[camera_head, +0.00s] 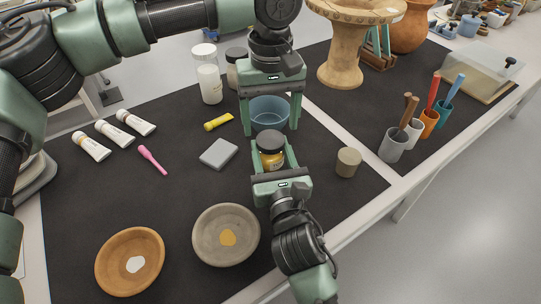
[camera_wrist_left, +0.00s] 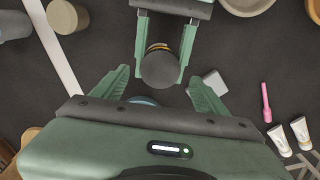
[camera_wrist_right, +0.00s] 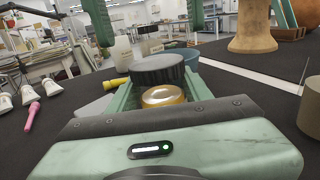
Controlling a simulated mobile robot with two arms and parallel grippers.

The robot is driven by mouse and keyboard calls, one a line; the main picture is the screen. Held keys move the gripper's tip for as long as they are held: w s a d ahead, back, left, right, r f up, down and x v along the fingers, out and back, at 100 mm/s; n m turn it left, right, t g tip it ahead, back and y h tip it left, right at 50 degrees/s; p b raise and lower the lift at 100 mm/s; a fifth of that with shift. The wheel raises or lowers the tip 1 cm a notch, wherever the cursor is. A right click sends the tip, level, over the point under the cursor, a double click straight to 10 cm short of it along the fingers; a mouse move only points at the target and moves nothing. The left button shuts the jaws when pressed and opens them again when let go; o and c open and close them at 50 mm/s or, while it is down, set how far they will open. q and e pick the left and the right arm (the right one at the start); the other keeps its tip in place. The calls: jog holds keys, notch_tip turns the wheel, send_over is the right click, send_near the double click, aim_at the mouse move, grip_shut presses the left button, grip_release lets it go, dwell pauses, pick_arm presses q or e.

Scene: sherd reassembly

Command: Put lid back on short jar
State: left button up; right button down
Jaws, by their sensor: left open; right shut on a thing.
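The short jar (camera_head: 271,163) has a yellow-gold body and stands between the fingers of my right gripper (camera_head: 272,152), which is shut on it. The jar body also shows in the right wrist view (camera_wrist_right: 163,97). The dark lid (camera_head: 270,141) is on top of the jar. It shows as a ribbed black disc in the right wrist view (camera_wrist_right: 158,68) and from above in the left wrist view (camera_wrist_left: 160,68). I cannot tell whether it is fully seated. My left gripper (camera_head: 270,128) is open, above and just beyond the jar, with its fingers apart from the lid.
A blue bowl (camera_head: 268,108) stands behind the jar. A beige cylinder (camera_head: 348,162) is to the right, a grey block (camera_head: 218,153) to the left. Two shallow bowls, orange (camera_head: 112,270) and grey (camera_head: 205,248), lie in front. Cups with tools (camera_head: 393,148) stand further right.

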aim_at(271, 139)
pick_arm(q)
jog(key=shift+f, duration=1.95)
jog(key=c, duration=1.5)
jog(key=shift+o, duration=0.2)
jog(key=m, duration=0.3)
jog(key=o, duration=1.6)
jog(key=shift+c, duration=0.2)
jog(key=shift+r, duration=2.3)
jog(key=shift+c, duration=0.5)
